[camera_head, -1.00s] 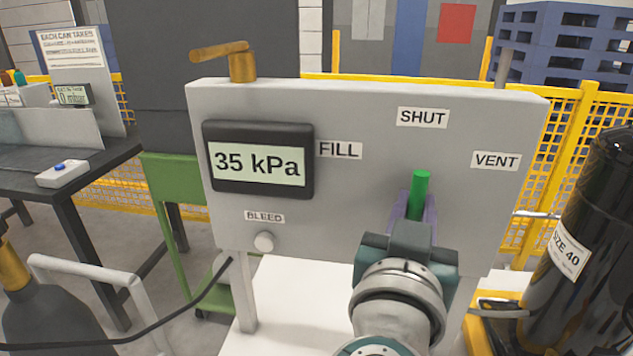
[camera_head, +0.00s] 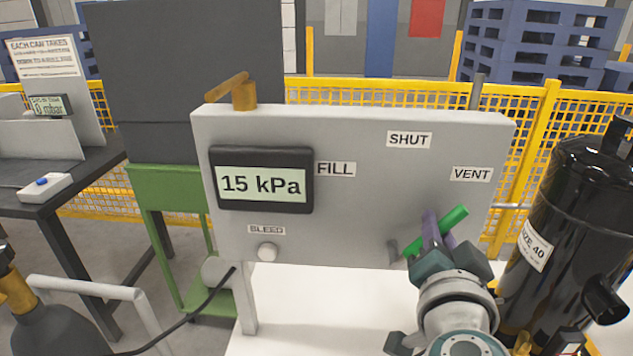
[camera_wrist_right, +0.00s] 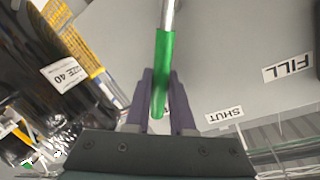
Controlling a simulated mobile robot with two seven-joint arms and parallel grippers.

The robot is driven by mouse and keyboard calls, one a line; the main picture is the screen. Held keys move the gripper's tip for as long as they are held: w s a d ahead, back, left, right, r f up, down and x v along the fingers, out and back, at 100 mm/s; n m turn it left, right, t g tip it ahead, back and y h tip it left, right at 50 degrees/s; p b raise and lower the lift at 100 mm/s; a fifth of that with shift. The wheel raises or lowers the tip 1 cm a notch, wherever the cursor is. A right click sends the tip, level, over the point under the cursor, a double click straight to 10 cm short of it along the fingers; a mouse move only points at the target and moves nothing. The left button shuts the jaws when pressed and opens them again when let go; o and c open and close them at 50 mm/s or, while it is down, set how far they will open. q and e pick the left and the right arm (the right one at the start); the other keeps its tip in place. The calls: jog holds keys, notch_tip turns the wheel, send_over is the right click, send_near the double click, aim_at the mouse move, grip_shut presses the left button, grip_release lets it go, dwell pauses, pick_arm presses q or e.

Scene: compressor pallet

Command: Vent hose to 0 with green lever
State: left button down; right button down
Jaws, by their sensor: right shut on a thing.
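The grey panel (camera_head: 345,130) carries a display (camera_head: 262,184) reading 15 kPa and labels FILL (camera_head: 335,169), SHUT (camera_head: 408,139) and VENT (camera_head: 471,174). The green lever (camera_head: 452,218) is tilted to the upper right, pointing toward the VENT side. My right gripper (camera_head: 440,232) is shut on the green lever, its purple fingers on either side of it. In the right wrist view the green lever (camera_wrist_right: 165,75) runs between the fingers (camera_wrist_right: 160,100), with its bare metal shaft above. My left gripper is not in view.
A black SIZE 40 cylinder (camera_head: 580,200) stands close to the right of my right gripper. A black hose (camera_head: 185,322) runs at lower left.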

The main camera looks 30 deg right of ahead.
jog(key=shift+s+d+f+m+y, duration=0.35)
jog(key=shift+d+f+m, duration=0.35)
jog(key=shift+m, duration=0.5)
jog(key=shift+a, duration=0.1)
jog(key=c, duration=0.8)
grip_release()
jog(key=shift+o, duration=0.2)
jog(key=v, duration=1)
jog(key=shift+w, duration=0.1)
